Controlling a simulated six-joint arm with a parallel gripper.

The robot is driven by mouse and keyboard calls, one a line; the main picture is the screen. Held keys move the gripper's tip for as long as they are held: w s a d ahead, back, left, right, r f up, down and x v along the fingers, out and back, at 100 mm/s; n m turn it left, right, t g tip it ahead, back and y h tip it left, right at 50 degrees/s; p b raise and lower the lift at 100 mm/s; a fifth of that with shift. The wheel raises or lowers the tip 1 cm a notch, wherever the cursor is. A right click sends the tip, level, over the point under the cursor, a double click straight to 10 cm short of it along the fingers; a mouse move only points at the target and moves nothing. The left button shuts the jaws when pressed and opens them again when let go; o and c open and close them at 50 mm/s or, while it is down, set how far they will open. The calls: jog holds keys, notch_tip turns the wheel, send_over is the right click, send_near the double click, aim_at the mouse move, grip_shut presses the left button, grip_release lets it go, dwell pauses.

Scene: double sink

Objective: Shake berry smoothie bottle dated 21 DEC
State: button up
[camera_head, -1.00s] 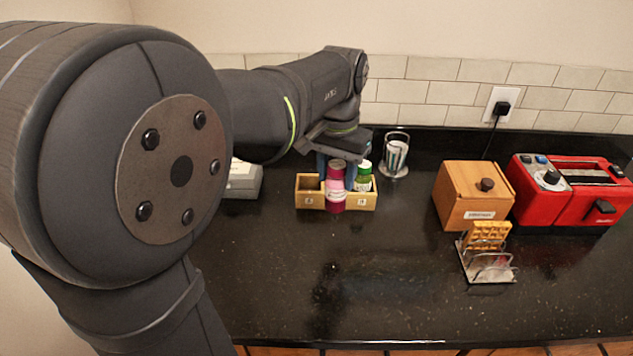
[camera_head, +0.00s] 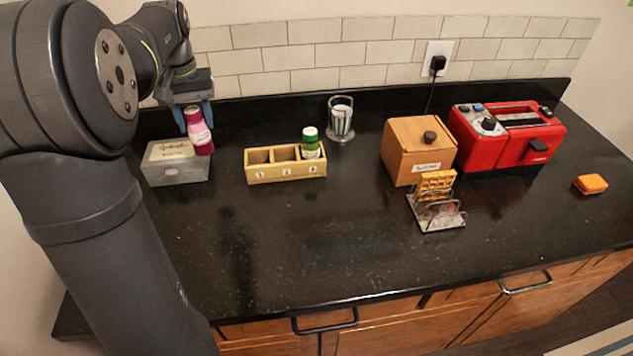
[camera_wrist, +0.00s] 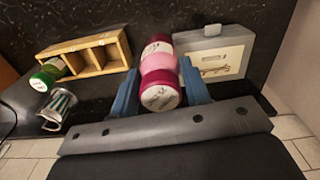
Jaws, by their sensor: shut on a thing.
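My gripper (camera_head: 192,112) is shut on a pink-red bottle (camera_head: 199,132) with a pale label band. It holds the bottle in the air at the left, in front of and above the grey box. In the wrist view the bottle (camera_wrist: 160,80) sits between the two blue fingers (camera_wrist: 163,98), its pale cap end toward the camera. Print on the cap is too small to read. A green bottle with a white cap (camera_head: 311,143) stands in the right compartment of the wooden holder (camera_head: 286,173). The holder's other two compartments look empty.
A grey box with a cream label (camera_head: 177,174) stands left of the holder. A glass in a metal stand (camera_head: 341,121), a wooden box (camera_head: 417,150), a waffle rack (camera_head: 437,212), a red toaster (camera_head: 507,138) and an orange sponge (camera_head: 590,184) are to the right. The front counter is clear.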

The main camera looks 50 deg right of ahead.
notch_tip(320, 180, up, 6)
jog(key=shift+f, duration=0.25)
jog(key=shift+s+f, duration=0.1)
jog(key=shift+f, duration=2.55)
jog(key=shift+d+f, duration=0.1)
jog(key=shift+f, duration=0.05)
